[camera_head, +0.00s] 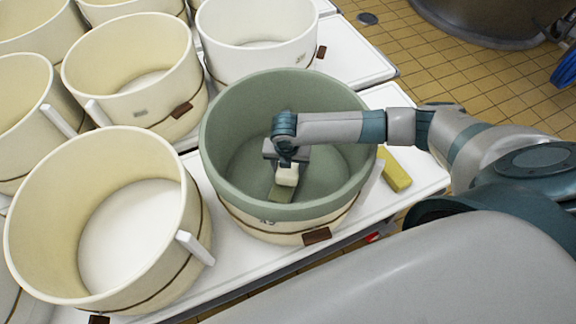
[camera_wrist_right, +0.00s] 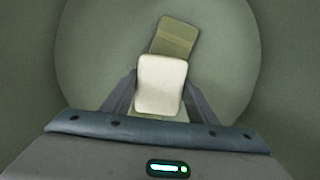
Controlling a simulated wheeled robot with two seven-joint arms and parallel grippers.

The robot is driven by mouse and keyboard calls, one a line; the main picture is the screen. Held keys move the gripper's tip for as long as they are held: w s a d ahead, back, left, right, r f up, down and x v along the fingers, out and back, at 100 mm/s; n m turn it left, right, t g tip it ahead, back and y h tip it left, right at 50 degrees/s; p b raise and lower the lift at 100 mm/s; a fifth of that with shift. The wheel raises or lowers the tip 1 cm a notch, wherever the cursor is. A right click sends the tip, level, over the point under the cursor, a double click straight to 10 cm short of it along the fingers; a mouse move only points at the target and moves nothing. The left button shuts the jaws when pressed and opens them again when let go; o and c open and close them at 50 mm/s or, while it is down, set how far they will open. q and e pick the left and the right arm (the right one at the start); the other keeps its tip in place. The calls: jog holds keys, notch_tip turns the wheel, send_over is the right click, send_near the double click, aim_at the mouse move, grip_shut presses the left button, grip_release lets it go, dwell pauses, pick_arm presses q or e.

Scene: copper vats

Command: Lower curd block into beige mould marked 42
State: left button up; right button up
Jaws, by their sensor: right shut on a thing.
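My right gripper (camera_head: 287,165) reaches down inside a round mould (camera_head: 222,190) with a green inside and rim and a beige lower outside. It is shut on a small cream curd block (camera_head: 287,176). In the right wrist view the curd block (camera_wrist_right: 160,85) sits between the two fingers, over the mould's floor. An olive-green slab (camera_head: 281,193) lies on that floor below the block; it also shows in the right wrist view (camera_wrist_right: 175,38). I cannot tell whether block and slab touch. Several beige moulds stand to the left, the nearest empty (camera_head: 130,230). No number 42 is legible. My left gripper is out of view.
A white mould (camera_head: 258,40) stands behind the green one. A beige mould (camera_head: 135,65) with a small grey label stands at the back left. A yellow bar (camera_head: 395,169) lies on the white table (camera_head: 408,205) right of the green mould. Tiled floor is beyond.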

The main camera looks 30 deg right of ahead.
jog(key=shift+f, duration=0.1)
dwell(0.3)
jog(key=o, duration=1.4)
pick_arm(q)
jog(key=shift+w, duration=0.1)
pick_arm(e)
jog(key=shift+r, duration=0.25)
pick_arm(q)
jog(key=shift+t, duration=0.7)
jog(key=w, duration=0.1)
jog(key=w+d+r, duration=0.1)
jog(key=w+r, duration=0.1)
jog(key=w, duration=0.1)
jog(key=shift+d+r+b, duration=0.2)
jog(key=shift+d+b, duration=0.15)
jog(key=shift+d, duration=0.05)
pick_arm(e)
notch_tip(320, 180, up, 17)
jog(key=s+a, duration=0.1)
jog(key=s, duration=0.1)
jog(key=shift+a, duration=0.3)
jog(key=shift+f, duration=0.1)
